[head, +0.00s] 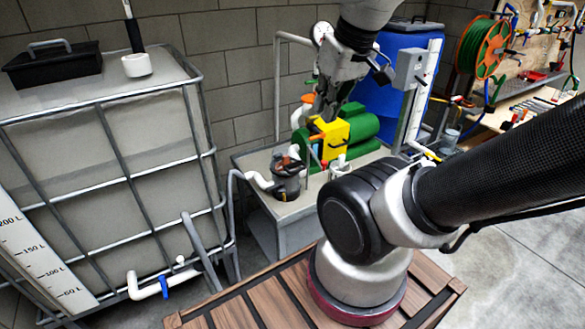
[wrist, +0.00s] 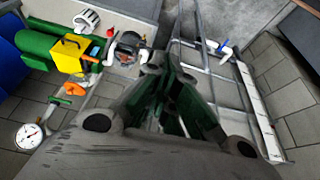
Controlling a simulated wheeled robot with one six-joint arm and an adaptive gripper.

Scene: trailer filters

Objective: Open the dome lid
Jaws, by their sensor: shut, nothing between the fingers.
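A dark, rounded pot with a dome-like top (head: 287,172) stands on the grey bench in front of the green and yellow pump. It is the likely dome lid, but its top is too small to tell whether it is closed. It also shows in the wrist view (wrist: 128,45), partly beside my fingers. My gripper (head: 320,118) points down above the pump, behind and to the right of the pot in the head view, apart from it. In the wrist view, my gripper (wrist: 165,62) is shut and empty, its fingers drawn together.
The yellow box (head: 330,140) and green pump body (head: 362,125) stand beside the pot. Orange-handled valves, white pipes and a gauge (head: 322,33) crowd the bench (head: 290,225). A caged tank (head: 90,150) is left; a blue drum (head: 395,70) is behind.

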